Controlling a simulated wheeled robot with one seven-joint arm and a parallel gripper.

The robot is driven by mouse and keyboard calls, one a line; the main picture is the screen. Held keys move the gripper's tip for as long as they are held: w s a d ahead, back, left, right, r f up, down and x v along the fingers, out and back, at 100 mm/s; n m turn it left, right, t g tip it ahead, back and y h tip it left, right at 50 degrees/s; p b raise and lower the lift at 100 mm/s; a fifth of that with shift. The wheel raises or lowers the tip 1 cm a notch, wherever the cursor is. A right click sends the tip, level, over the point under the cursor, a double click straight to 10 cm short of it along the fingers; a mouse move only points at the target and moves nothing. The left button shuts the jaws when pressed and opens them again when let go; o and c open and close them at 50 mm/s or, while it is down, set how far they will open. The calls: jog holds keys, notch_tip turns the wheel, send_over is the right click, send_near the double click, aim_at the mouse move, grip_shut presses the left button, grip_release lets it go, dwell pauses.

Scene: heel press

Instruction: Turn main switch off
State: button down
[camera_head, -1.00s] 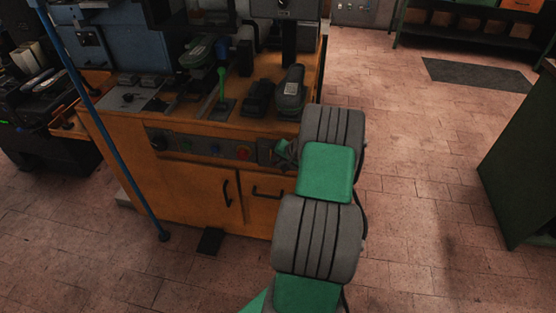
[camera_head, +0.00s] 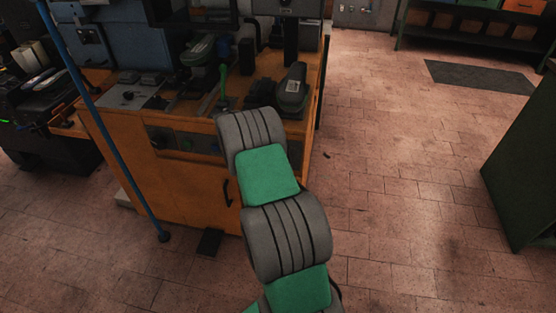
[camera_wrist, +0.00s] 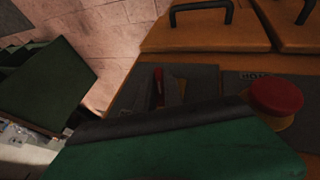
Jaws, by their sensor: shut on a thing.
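The main switch (camera_wrist: 157,83) shows in the wrist view as a red handle on a grey plate of the orange cabinet front, left of a red push button (camera_wrist: 276,97). My gripper (camera_wrist: 167,96) is at the switch, with grey finger parts close against the red handle. It appears shut on the handle, though my green wrist housing covers much of it. The angle of the handle is hard to read. In the head view my grey and green arm covers the gripper, the switch and the right part of the control panel (camera_head: 165,139).
The orange cabinet (camera_head: 178,188) carries a machine and tools on top. Black door handles (camera_wrist: 200,12) stick out near the panel. A blue pole (camera_head: 122,150) stands at the left. A dark green cabinet (camera_head: 525,165) is at the right, with open floor between.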

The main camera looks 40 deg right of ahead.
jog(key=g+h, duration=0.1)
jog(key=n+g+h, duration=0.1)
jog(key=g, duration=0.1)
jog(key=shift+w+a+f+h, duration=0.1)
jog(key=shift+f+h, duration=0.05)
jog(key=shift+h, duration=0.25)
dwell(0.3)
jog(key=c, duration=1.5)
grip_release()
jog(key=shift+o, duration=0.2)
jog(key=v, duration=0.7)
jog(key=shift+w+a+r, duration=0.2)
jog(key=shift+w+a, duration=0.05)
jog(key=shift+a, duration=0.05)
